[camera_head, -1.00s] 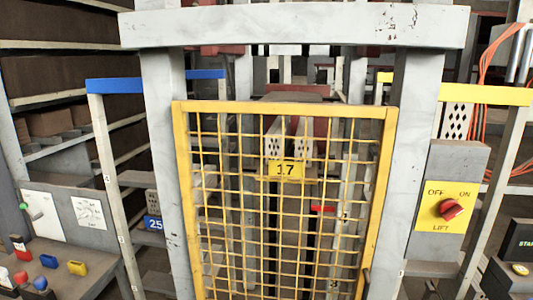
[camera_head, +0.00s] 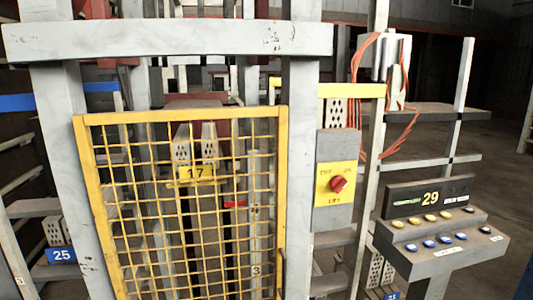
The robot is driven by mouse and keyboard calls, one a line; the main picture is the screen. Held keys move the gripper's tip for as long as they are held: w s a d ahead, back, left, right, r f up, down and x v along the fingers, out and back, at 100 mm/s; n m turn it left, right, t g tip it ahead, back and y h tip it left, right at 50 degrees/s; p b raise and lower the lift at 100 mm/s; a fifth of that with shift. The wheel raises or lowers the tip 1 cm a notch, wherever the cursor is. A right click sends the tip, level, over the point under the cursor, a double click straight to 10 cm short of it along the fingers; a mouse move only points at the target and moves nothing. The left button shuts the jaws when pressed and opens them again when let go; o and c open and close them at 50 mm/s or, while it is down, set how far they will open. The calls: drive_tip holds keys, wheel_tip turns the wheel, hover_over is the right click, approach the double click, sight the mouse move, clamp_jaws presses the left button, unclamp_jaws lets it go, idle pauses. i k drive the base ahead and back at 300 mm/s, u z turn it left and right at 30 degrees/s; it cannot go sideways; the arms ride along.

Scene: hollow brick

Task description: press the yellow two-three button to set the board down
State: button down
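A grey control console (camera_head: 455,262) stands at the right. The button labels are too small to read, so I cannot tell which yellow one is two-three. A dark display panel (camera_head: 428,197) behind the buttons reads 29. Pale hollow bricks (camera_head: 208,140) show behind the mesh gate; I cannot make out a board under them. My gripper is not in view.
Orange cables (camera_head: 358,75) hang behind. Open floor (camera_head: 505,130) lies at the far right.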

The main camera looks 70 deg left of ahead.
sight(414, 221)
drive_tip(key=z, duration=0.65)
drive_tip(key=i, duration=1.2)
drive_tip(key=u, duration=2.15)
